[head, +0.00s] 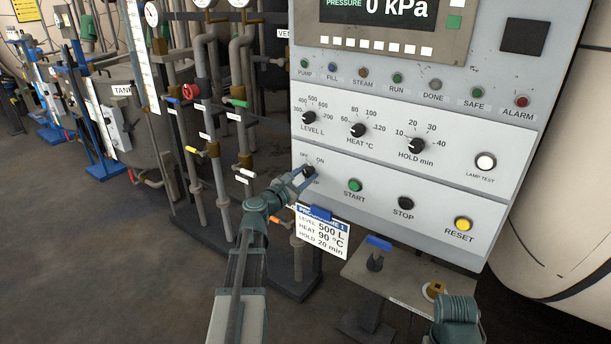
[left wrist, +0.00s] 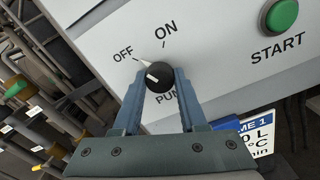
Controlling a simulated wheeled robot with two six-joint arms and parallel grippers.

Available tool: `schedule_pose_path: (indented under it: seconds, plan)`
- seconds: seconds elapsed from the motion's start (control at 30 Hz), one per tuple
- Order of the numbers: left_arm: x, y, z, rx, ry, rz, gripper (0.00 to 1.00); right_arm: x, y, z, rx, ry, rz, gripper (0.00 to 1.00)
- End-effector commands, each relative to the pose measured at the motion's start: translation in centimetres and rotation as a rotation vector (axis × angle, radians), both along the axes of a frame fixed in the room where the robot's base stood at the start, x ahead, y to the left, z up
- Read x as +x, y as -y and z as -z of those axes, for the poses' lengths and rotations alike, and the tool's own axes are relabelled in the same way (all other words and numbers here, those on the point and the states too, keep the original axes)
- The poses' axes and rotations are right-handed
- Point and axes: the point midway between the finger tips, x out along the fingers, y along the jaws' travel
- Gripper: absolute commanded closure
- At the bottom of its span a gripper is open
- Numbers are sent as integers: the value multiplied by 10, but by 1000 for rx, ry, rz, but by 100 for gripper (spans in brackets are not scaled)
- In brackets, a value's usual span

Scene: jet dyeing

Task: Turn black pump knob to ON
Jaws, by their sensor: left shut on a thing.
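The black pump knob (left wrist: 158,77) sits on the lower left of the light grey control panel. In the left wrist view its white mark points up and left, toward the OFF label (left wrist: 123,53). The ON label (left wrist: 167,33) is above it, slightly right. My left gripper (head: 302,176) reaches the knob from below, and its two blue-grey fingers are shut on the knob's sides. In the head view the fingers partly cover the knob and the PUMP label.
The green START button (head: 355,186) is right of the pump knob, followed by the black STOP (head: 405,203) and yellow RESET (head: 463,224) buttons. Three dials sit above. A white programme card (head: 322,232) hangs below the panel. Pipes and valves stand at the left.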

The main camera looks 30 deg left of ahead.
Motion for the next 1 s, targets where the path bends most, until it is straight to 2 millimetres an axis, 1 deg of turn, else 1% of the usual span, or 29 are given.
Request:
schedule_pose_path:
  seconds: [0.7,1.0]
  plan:
    - [0,0,-1,662,51,1,100,0,0,-1,0,0,0,42]
    - [-1,-1,-1,895,70,1,100,0,0,-1,0,0,0,42]
